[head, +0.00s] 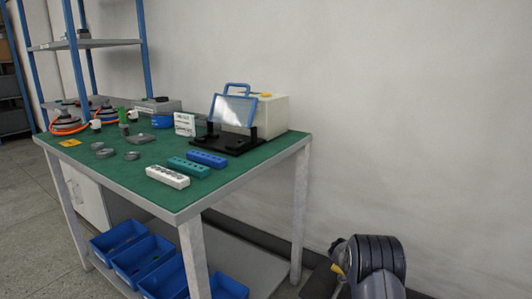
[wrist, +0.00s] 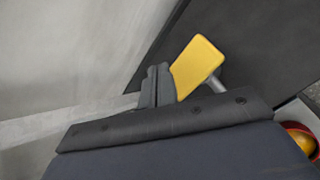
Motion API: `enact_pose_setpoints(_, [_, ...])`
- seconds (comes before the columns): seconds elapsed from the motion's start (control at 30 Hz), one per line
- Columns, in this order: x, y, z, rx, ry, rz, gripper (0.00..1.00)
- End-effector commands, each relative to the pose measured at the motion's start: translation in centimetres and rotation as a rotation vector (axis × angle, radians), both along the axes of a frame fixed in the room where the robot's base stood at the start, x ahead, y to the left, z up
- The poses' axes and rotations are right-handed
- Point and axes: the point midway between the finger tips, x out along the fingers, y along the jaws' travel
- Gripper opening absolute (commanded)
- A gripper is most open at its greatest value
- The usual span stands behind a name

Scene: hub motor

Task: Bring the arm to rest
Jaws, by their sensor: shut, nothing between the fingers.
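My gripper (wrist: 157,72) shows in the wrist view with its two dark fingers together and nothing between them. It points toward a pale wall and floor, with a dark surface to the right. In the head view, dark rounded parts of my own arm show low at the right, apart from the workbench; the fingers cannot be made out there.
The workbench (head: 130,178) with its green top stands left of my arm, carrying a black fixture with a blue-framed clear cover (head: 232,111) and several small parts. Blue bins (head: 150,262) sit below. The wall is behind. A yellow plate (wrist: 197,65) is beside the fingers.

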Motion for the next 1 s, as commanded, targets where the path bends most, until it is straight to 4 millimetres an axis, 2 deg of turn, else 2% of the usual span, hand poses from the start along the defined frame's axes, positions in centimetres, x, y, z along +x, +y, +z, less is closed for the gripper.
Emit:
enact_pose_setpoints(0.07, [0.0,0.0,-0.7,0.0,-0.001,0.001,0.0])
enact_pose_setpoints(0.1, [0.0,0.0,0.8,0.001,-0.002,0.0,0.0])
enact_pose_setpoints(0.13, [0.0,0.0,1.4,0.0,-0.002,0.001,0.0])
enact_pose_setpoints(0.6, [0.0,0.0,6.0,0.001,0.0,0.001,0.0])
enact_pose_setpoints(1.0, [0.0,0.0,6.3,0.001,0.0,0.001,0.0])
